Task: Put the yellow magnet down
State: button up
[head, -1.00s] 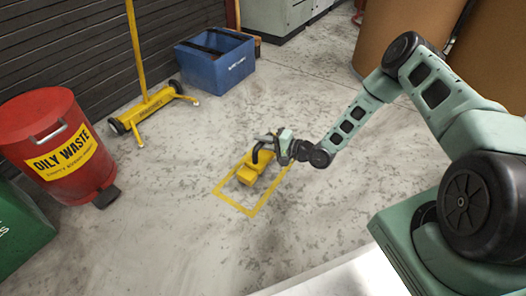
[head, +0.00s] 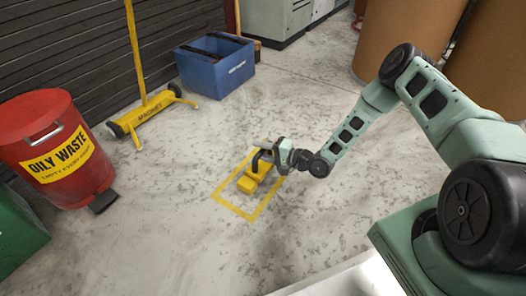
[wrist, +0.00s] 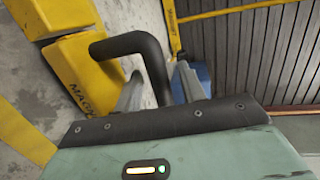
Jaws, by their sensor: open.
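The yellow magnet (head: 247,184) is a block with a black bent handle (head: 258,160). It sits inside a yellow square outline (head: 222,184) on the floor, toward the outline's upper part. My gripper (head: 270,153) is at the handle, on the right of the magnet. In the wrist view the yellow body (wrist: 82,70) is at upper left, and the handle (wrist: 130,43) bends down between my two fingers. The fingers of my gripper (wrist: 158,82) stand apart, with the handle between them. The magnet's underside is hidden, and I cannot tell whether a finger touches the handle.
A red oily waste bin (head: 50,140) stands at left beside a green box (head: 18,230). A yellow wheeled magnet sweeper (head: 150,112) and a blue crate (head: 213,75) are behind. Large brown drums (head: 405,40) stand at upper right. The floor around the outline is clear.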

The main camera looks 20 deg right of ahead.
jog(key=shift+s+d+r, duration=0.15)
jog(key=shift+r, duration=0.1)
jog(key=p+v, duration=0.7)
jog(key=v, duration=0.4)
jog(key=w+a+r+n+g+h, duration=0.35)
jog(key=w+r+n+g, duration=0.2)
jog(key=r, duration=0.35)
jog(key=s+a+r+n+g+h, duration=0.1)
jog(key=s+a+r+n+h, duration=0.1)
jog(key=a+r+n, duration=0.3)
jog(key=s+a+r+g+h, duration=0.1)
jog(key=s+a+r, duration=0.1)
jog(key=r, duration=0.4)
jog(key=s+a+r+n+g+h, duration=0.1)
jog(key=s+r+n, duration=0.1)
jog(key=s+r, duration=0.3)
jog(key=s+a+r+n+g+h, duration=0.1)
jog(key=s+r, duration=0.5)
jog(key=s, duration=0.8)
jog(key=s+a+r+n+g+h, duration=0.1)
jog(key=s+a+r+n+g, duration=0.1)
jog(key=s, duration=0.7)
notch_tip(320, 180, up, 4)
jog(key=shift+s+a+f+n+h, duration=0.1)
jog(key=shift+s+a+n+h, duration=0.25)
jog(key=shift+a+n, duration=0.5)
jog(key=shift+d, duration=0.15)
